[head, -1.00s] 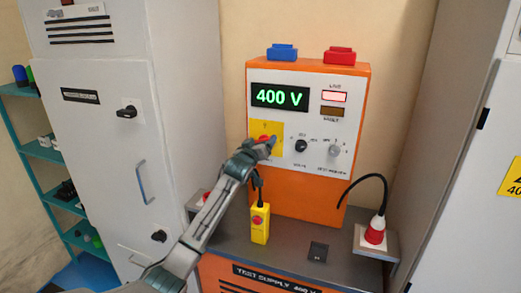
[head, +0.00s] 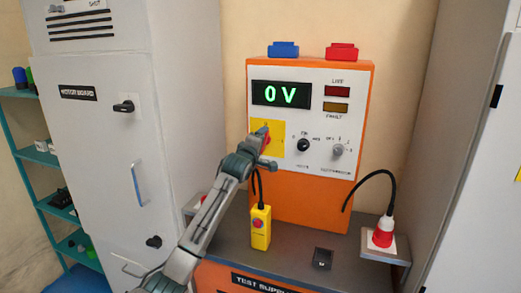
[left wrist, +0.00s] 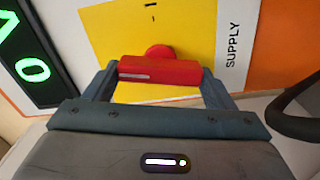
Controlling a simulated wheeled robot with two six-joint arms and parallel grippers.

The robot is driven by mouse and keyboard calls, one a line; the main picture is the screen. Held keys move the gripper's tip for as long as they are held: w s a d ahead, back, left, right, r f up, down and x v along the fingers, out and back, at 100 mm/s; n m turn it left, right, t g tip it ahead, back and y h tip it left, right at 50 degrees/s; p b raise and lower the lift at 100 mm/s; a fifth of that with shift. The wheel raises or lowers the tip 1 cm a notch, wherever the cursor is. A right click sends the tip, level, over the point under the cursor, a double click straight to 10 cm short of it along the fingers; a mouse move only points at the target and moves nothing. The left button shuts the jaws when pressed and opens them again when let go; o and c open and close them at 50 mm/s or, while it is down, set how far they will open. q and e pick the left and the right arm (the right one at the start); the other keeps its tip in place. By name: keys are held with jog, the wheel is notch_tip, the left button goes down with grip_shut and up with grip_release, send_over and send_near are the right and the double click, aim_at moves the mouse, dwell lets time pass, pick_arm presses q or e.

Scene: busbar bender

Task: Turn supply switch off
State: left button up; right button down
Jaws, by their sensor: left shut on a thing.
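The supply switch has a red handle (left wrist: 160,71) on a yellow plate (left wrist: 95,35) marked SUPPLY at its side in the left wrist view. My left gripper (left wrist: 158,80) is shut on the handle, with one finger at each end. In the head view the yellow plate (head: 259,146) is on the orange test supply's front, and my left gripper (head: 266,140) covers much of the handle. The display (head: 281,94) reads 0 V. The LIVE lamp (head: 337,91) is dark red and unlit. My right gripper is not in view.
Selector knobs (head: 303,145) sit right of the switch. A red and white plug (head: 383,232) stands at the bench's right. A grey cabinet (head: 105,150) stands at the left.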

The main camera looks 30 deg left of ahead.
pick_arm(q)
jog(key=n+b, duration=0.1)
jog(key=n, duration=0.1)
jog(key=shift+f+n, duration=0.15)
jog(key=shift+n, duration=0.15)
jog(key=shift+b, duration=0.3)
jog(key=shift+n, duration=0.3)
jog(key=o, duration=0.7)
jog(key=shift+o, duration=1.4)
